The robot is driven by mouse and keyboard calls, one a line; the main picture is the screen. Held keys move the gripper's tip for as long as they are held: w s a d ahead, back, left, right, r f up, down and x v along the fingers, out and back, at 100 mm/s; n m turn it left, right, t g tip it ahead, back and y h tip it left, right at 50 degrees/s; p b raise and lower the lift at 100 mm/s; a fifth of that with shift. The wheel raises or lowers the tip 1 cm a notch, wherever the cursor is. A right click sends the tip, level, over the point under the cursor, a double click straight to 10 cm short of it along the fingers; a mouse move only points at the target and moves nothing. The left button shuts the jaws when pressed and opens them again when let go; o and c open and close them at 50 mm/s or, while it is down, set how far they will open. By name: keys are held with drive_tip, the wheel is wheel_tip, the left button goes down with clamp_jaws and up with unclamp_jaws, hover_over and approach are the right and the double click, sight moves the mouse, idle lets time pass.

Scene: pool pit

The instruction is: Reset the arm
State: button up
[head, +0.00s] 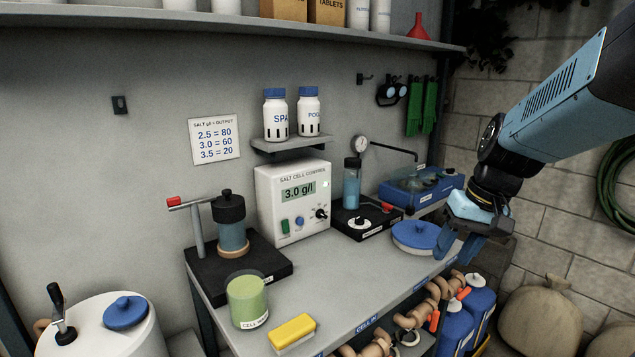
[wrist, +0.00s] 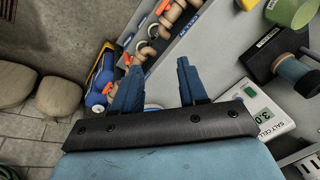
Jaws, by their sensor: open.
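My arm comes in from the right in the head view, blue with a black wrist joint. My gripper (head: 457,248) hangs over the right end of the grey bench (head: 350,281), pointing down. In the wrist view my gripper (wrist: 160,67) shows two blue fingers spread apart with nothing between them. The blue round lid (head: 414,235) on the bench lies just left of the gripper in the head view. I cannot tell the exact height of the fingers above the bench.
The salt cell control box (head: 292,200) reads 3.0 g/l. A green cup (head: 247,299), a yellow-topped block (head: 293,333), a clamp stand (head: 199,237) and a gauge stand (head: 359,212) occupy the bench. Pipes (head: 409,319) and blue containers (head: 479,300) are below; sacks (head: 540,315) stand right.

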drive_tip(key=s+a+r+t+h, duration=0.1)
drive_tip(key=s+r+t, duration=0.3)
drive_tip(key=s, duration=0.4)
drive_tip(key=shift+a+r+h, duration=0.25)
drive_tip(key=shift+r+h, duration=0.55)
drive_tip(key=shift+r, duration=0.1)
drive_tip(key=shift+d, duration=0.1)
